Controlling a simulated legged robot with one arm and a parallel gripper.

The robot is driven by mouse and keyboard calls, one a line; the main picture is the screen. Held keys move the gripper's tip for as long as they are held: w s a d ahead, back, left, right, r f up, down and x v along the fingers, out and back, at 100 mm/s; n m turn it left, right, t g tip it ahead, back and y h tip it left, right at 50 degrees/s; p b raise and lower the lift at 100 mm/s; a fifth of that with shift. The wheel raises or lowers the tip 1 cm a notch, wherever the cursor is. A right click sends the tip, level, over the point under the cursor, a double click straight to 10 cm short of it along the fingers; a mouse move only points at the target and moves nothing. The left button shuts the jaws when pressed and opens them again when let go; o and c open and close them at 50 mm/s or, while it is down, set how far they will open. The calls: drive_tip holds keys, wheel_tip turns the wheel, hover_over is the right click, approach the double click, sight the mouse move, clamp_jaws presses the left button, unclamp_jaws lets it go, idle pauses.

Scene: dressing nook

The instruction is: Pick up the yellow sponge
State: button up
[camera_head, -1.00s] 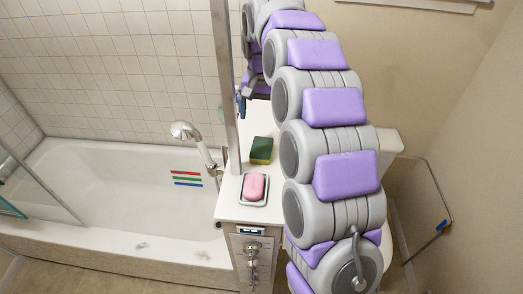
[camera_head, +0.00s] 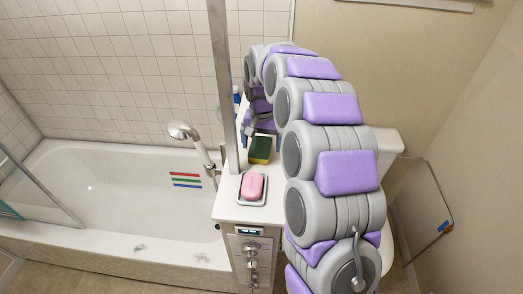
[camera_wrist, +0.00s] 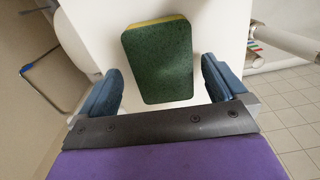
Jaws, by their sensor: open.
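The sponge (camera_head: 260,150) has a dark green top and a yellow layer beneath. It lies on the white counter beside the tub. In the wrist view the sponge (camera_wrist: 158,62) shows its green face, with a yellow edge along the far side. My gripper (camera_wrist: 162,88) is open, its blue fingers apart on either side of the sponge's near end. I cannot tell how far above the counter the fingers are. In the head view my gripper (camera_head: 262,132) is just behind the sponge, partly hidden by my arm.
A pink soap bar (camera_head: 252,186) lies in a dish in front of the sponge on the counter (camera_head: 231,209). A metal post (camera_head: 222,80) rises close to the left of my arm. The shower head (camera_head: 184,131) and bathtub (camera_head: 105,200) are to the left.

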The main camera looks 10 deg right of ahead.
sight(260, 146)
drive_tip(key=shift+a+f, duration=0.1)
drive_tip(key=shift+a, duration=0.2)
drive_tip(key=shift+c, duration=0.3)
drive_tip(key=shift+a, duration=0.15)
drive_tip(key=shift+c, duration=1.4)
drive_tip(key=shift+d, duration=0.25)
drive_tip(key=c, duration=0.8)
drive_tip(key=shift+o, duration=0.2)
wheel_tip(260, 146, up, 7)
drive_tip(key=shift+a+p, duration=0.1)
drive_tip(key=shift+p, duration=0.4)
drive_tip(key=shift+s+a+p, duration=0.1)
drive_tip(key=shift+s+a, duration=0.85)
drive_tip(key=shift+s, duration=1.9)
drive_tip(key=shift+s+a+p, duration=0.1)
drive_tip(key=shift+s+a, duration=0.8)
drive_tip(key=shift+s, duration=1.95)
drive_tip(key=shift+s+a+p, duration=0.1)
drive_tip(key=shift+s+a, duration=0.85)
drive_tip(key=shift+s, duration=1.9)
